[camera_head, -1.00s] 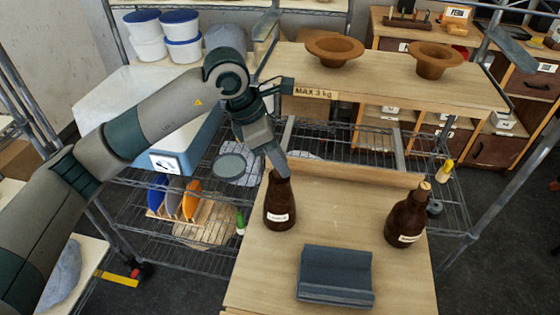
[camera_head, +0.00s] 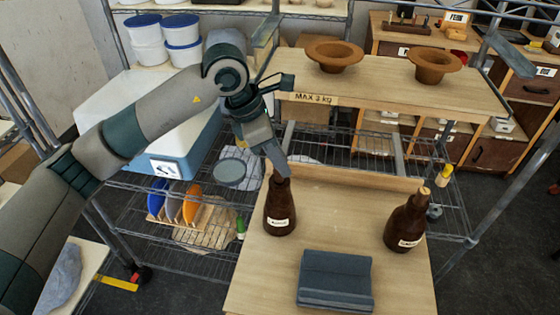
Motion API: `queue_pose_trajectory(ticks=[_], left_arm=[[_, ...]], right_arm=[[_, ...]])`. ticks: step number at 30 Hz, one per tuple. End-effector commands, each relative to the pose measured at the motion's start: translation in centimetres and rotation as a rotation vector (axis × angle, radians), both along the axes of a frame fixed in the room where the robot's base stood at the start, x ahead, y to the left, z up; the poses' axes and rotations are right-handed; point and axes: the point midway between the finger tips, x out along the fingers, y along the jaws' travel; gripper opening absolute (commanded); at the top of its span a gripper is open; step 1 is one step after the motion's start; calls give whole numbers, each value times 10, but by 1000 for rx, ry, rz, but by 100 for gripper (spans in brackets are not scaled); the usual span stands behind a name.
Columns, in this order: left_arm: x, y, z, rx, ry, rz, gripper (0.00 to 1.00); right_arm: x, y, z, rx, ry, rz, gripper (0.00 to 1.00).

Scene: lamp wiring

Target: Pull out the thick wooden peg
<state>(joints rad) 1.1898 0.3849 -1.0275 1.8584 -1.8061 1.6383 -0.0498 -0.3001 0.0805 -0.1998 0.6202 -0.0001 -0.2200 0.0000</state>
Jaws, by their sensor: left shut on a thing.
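Two dark brown bottles with white labels stand upright on the wooden bench top (camera_head: 262,272). My left gripper (camera_head: 281,172) is at the mouth of the left bottle (camera_head: 280,212), pointing down and shut on what sits there. The fingers hide that piece, so its wood and thickness do not show; by its place it is the peg in the bottle's neck. The right bottle (camera_head: 405,226) has a light wooden peg (camera_head: 424,190) in its neck, with nothing touching it. My right gripper is not in view.
A dark grey-blue block (camera_head: 335,280) lies in front between the bottles. Behind, a raised shelf marked MAX 3 kg holds two brown bowls (camera_head: 333,54) (camera_head: 436,64).

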Motion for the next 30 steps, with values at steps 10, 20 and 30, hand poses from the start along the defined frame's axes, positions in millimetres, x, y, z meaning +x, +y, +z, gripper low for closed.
queue_pose_trajectory(ticks=[10, 20, 30], left_arm=[[0, 0, 16, 0, -2, 0, 0], [0, 0, 29, -1, -1, -1, 0], [0, 0, 40, -1, -1, 0, 0]], right_arm=[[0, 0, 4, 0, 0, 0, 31], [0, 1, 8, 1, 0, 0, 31], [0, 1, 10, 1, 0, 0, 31]])
